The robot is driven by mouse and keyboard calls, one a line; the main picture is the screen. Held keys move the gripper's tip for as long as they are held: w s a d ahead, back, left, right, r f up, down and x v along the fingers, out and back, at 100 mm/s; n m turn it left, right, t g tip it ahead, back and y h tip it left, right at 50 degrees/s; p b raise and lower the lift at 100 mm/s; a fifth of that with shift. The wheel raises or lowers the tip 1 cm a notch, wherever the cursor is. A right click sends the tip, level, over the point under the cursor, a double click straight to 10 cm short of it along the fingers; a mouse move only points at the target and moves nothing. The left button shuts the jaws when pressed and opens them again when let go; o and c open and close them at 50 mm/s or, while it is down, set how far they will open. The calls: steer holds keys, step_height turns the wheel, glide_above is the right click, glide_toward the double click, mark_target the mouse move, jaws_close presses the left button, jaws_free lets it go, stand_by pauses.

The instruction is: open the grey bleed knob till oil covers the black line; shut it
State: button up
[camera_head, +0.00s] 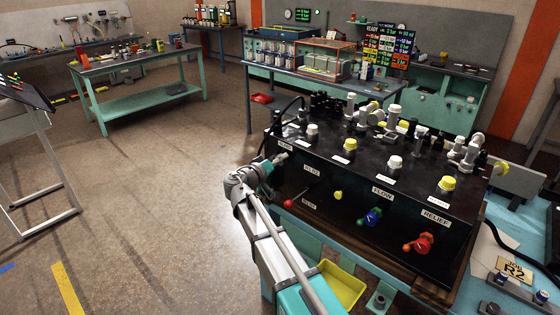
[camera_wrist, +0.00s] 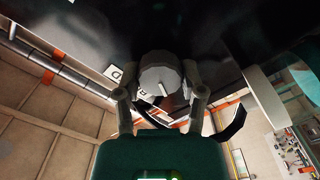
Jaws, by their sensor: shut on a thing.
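The grey bleed knob (camera_wrist: 160,72) fills the middle of the wrist view, a faceted round knob with a short pale mark on its face. My gripper (camera_wrist: 163,92) has a finger on each side of it and is shut on it. In the head view my gripper (camera_head: 276,161) is at the left end of the black manifold block (camera_head: 345,185), just below a small white label. The knob is mostly hidden there by the fingers. I cannot make out a black line or an oil level in either view.
The block's front carries a red knob (camera_head: 289,204), a yellow knob (camera_head: 338,195), a blue knob (camera_head: 374,216) and a red relief knob (camera_head: 419,243). White and yellow caps stand on top. A yellow bin (camera_head: 342,285) is below. Open floor lies left.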

steer(key=n, duration=0.5)
stand_by(0.5)
steer(key=o, duration=1.2)
steer(key=shift+c, duration=0.2)
steer(key=shift+s, duration=0.1)
steer(key=v, duration=1.2)
